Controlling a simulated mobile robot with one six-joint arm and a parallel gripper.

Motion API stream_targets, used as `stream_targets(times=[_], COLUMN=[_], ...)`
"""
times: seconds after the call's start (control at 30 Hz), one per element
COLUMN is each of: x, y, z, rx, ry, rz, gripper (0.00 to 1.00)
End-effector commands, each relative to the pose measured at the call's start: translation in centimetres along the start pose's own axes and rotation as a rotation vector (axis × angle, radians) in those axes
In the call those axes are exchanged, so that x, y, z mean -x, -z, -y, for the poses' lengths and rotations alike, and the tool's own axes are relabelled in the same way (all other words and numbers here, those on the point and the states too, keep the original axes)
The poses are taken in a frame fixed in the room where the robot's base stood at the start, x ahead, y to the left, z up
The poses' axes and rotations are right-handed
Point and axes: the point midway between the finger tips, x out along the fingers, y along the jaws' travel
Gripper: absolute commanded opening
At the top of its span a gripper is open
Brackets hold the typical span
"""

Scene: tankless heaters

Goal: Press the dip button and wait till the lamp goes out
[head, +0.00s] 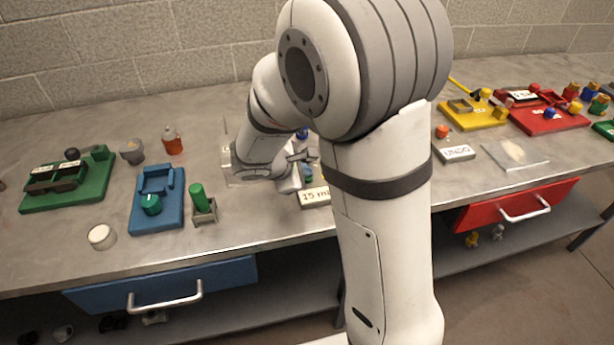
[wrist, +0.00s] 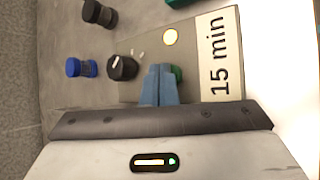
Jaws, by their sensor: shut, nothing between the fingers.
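In the wrist view, a grey panel carries a white "15 min" label (wrist: 217,55). A small round lamp (wrist: 170,37) on this panel glows pale yellow. A green button (wrist: 178,72) shows just past my fingertips and is partly hidden by them. My gripper (wrist: 162,70) is shut and empty, its blue-grey fingers over or against the green button; I cannot tell whether they touch it or whether it is pressed in. In the head view, my gripper (head: 299,180) is low over the bench by the "15 min" label (head: 314,197), and my arm hides most of the panel.
A black knob (wrist: 122,67) is left of my fingers, with a blue cap (wrist: 80,68) and a dark cap (wrist: 98,13) beyond. A blue stand (head: 157,210) and green tray (head: 68,188) are left; a red tray (head: 548,117) is right.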

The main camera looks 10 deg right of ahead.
Motion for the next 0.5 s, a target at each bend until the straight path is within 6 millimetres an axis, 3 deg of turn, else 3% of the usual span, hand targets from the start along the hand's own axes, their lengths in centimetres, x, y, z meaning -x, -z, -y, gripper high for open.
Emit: stream_targets(times=[0.5], x=[1.0], y=[-0.8], z=[-0.8], rx=[-0.001], ry=[0.001], rz=[0.000], gripper=[0.00])
